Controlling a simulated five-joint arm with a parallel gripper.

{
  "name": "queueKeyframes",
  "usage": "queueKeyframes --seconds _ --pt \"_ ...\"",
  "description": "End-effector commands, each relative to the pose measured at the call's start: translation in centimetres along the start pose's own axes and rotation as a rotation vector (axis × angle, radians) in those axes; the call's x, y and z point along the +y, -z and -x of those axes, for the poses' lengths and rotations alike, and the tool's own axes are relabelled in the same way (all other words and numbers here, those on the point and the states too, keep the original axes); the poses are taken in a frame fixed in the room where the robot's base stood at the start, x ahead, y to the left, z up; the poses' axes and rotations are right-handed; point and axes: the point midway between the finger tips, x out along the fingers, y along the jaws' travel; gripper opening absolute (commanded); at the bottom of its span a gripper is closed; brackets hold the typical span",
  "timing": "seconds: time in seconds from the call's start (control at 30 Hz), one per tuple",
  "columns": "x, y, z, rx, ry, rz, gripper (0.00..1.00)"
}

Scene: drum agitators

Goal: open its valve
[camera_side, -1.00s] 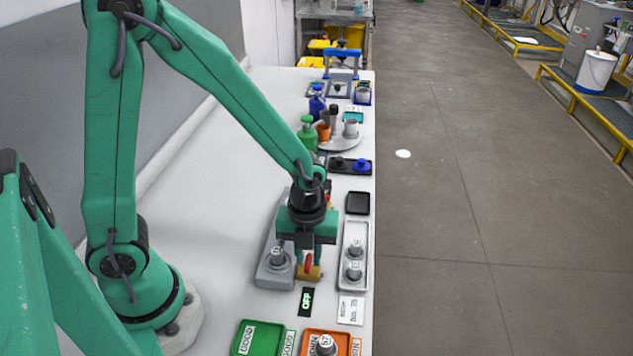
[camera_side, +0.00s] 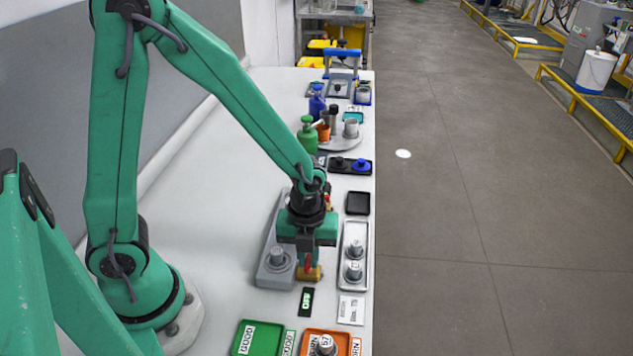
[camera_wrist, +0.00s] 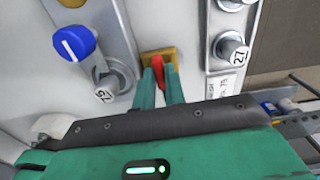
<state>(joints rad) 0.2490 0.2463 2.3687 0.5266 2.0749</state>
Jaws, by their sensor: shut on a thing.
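The valve's red lever (camera_side: 308,264) stands over a yellow-brass body (camera_side: 315,274) on the white table. In the wrist view the red lever (camera_wrist: 167,80) sits between my two green fingers, with the brass body (camera_wrist: 158,53) just beyond. My gripper (camera_side: 307,262) points down and is shut on the red lever; it also shows in the wrist view (camera_wrist: 164,84). The fingers hide part of the lever. A small black OFF sign (camera_side: 306,301) lies in front of the valve.
Left of the valve is a grey base (camera_side: 268,277) with a numbered cylinder; the wrist view shows a blue knob (camera_wrist: 73,42) there. Right is a pale tray (camera_side: 352,286) with numbered cylinders. Green (camera_side: 244,350) and orange (camera_side: 345,347) trays lie nearer. The table's left part is clear.

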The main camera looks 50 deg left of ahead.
Motion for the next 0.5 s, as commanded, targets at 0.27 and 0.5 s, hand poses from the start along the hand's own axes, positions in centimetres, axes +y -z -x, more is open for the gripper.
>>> queueKeyframes --seconds 0.27,0.5 --pt "0.00 -0.01 0.07 0.000 0.000 0.130 0.00" --pt "0.00 -0.02 0.08 0.000 0.000 0.324 0.00"
